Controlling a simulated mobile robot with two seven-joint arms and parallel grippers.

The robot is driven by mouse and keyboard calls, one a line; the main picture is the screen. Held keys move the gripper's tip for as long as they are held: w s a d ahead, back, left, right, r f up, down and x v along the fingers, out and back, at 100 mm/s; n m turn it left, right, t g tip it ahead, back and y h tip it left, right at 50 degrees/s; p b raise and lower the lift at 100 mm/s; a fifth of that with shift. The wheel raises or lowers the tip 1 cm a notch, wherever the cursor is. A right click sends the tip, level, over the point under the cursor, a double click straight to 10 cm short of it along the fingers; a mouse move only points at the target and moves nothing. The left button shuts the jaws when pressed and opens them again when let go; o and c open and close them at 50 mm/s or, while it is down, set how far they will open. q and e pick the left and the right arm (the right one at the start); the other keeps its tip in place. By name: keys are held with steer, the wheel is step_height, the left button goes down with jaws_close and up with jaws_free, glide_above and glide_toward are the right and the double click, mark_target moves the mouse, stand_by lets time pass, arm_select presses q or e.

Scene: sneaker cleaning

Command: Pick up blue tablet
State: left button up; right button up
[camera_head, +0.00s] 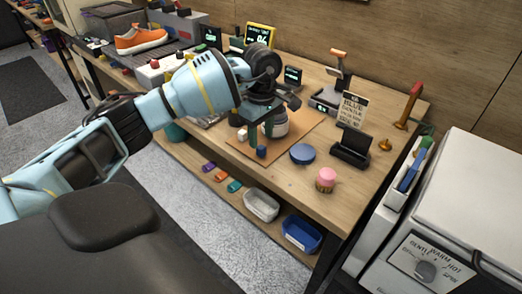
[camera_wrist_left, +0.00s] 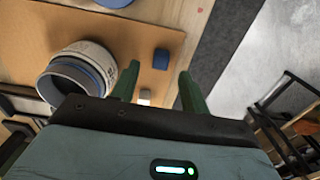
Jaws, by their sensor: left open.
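The blue tablet (camera_head: 261,152) is a small dark blue block lying near the front edge of the brown board (camera_head: 239,146). In the left wrist view the blue tablet (camera_wrist_left: 161,59) lies ahead of my fingertips, roughly in line with the gap between them. My left gripper (camera_head: 260,131) is above the board, just behind the blue tablet in the head view. In the left wrist view its green fingers (camera_wrist_left: 158,78) are apart with nothing held between them. My right gripper is not in view.
A white tablet (camera_head: 242,134) lies close to my left gripper. A white jar (camera_wrist_left: 103,65) stands on the board beside the fingers. A blue round lid (camera_head: 302,154) and a pink-topped brush (camera_head: 325,180) are to the right. Trays (camera_head: 262,206) sit below the bench edge.

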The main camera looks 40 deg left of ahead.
mark_target(260, 146)
arm_select(q)
steer(key=shift+a+f, duration=0.2)
steer(key=shift+f, duration=1.7)
steer(key=shift+c, duration=0.4)
jaws_close()
